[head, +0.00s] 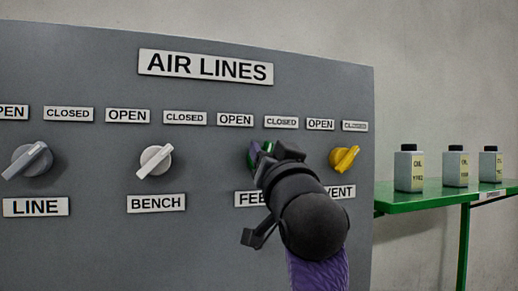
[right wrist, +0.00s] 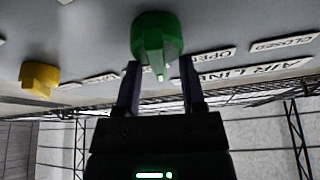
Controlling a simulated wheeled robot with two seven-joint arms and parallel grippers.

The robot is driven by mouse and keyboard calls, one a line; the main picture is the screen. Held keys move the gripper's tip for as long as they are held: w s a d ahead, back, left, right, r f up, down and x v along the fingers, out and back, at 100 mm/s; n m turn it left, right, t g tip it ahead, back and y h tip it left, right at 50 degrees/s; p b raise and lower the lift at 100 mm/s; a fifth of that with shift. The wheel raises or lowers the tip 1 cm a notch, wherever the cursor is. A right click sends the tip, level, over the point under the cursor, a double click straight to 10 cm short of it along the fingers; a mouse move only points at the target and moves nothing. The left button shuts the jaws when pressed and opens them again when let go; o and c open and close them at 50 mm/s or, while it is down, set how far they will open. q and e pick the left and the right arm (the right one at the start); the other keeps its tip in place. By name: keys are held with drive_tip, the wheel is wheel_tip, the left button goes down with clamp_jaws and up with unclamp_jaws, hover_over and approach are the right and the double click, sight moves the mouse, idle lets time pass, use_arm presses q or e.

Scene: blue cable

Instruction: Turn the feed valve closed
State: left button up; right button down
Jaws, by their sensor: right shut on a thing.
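The feed valve is a green knob (head: 254,152) on the grey panel, above the partly covered FEED label (head: 247,198). My right gripper (head: 272,156) covers most of it in the head view. In the right wrist view the green knob (right wrist: 157,36) shows its narrow handle with a pale mark at the tip. The fingers of my right gripper (right wrist: 158,76) stand on both sides of this handle, shut on it. How far the knob is turned is hard to tell in the head view. My left gripper is not in view.
A yellow VENT knob (head: 344,158) sits close right of my right gripper. The white BENCH knob (head: 156,161) and grey LINE knob (head: 28,161) are to the left. A green shelf (head: 430,200) with three oil bottles stands right of the panel.

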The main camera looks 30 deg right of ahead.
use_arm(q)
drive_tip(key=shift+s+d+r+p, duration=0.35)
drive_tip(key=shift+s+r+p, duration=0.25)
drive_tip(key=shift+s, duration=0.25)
use_arm(e)
drive_tip(key=m+g+h, duration=0.1)
drive_tip(key=m, duration=0.2)
drive_tip(key=m+g+h, duration=0.1)
drive_tip(key=m, duration=0.2)
drive_tip(key=f+m+g+h, duration=0.1)
drive_tip(key=m, duration=0.1)
drive_tip(key=shift+w+a+f+m, duration=0.1)
drive_tip(key=shift+m, duration=0.3)
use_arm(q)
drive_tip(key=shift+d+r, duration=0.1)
use_arm(e)
drive_tip(key=shift+r, duration=0.25)
